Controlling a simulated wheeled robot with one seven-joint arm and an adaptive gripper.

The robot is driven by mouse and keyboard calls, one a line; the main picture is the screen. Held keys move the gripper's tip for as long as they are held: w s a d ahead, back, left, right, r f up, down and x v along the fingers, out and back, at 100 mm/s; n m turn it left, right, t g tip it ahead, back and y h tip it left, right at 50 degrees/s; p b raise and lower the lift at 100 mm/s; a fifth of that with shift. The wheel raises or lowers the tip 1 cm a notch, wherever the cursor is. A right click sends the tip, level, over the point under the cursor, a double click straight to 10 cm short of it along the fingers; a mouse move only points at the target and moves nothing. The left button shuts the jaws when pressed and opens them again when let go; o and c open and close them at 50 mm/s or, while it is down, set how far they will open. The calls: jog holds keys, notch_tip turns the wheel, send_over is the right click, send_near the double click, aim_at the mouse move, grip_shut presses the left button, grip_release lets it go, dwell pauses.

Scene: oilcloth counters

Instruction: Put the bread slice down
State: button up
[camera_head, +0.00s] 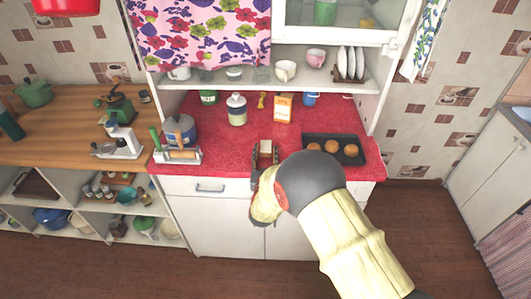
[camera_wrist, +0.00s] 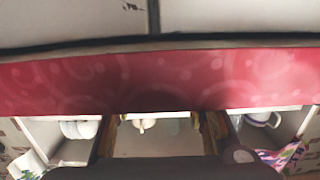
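My gripper (camera_head: 265,162) is over the front part of the red counter (camera_head: 215,150), left of the dark tray. A small pale, brown-edged piece, which looks like the bread slice (camera_head: 266,147), sits between its fingers. My arm covers part of the area just right of it. In the wrist view the dark fingers of my gripper (camera_wrist: 160,138) stand apart at the bottom, and the slice cannot be made out clearly there. Whether the slice touches the counter is not clear.
A dark tray (camera_head: 347,159) with round buns stands at the right. An orange-and-white carton (camera_head: 283,108), a white jar (camera_head: 236,110), a blue mug (camera_head: 310,99) and a blue pot (camera_head: 180,130) stand on the counter. Red surface is clear left of my gripper.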

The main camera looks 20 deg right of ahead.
jog(key=shift+o, duration=0.8)
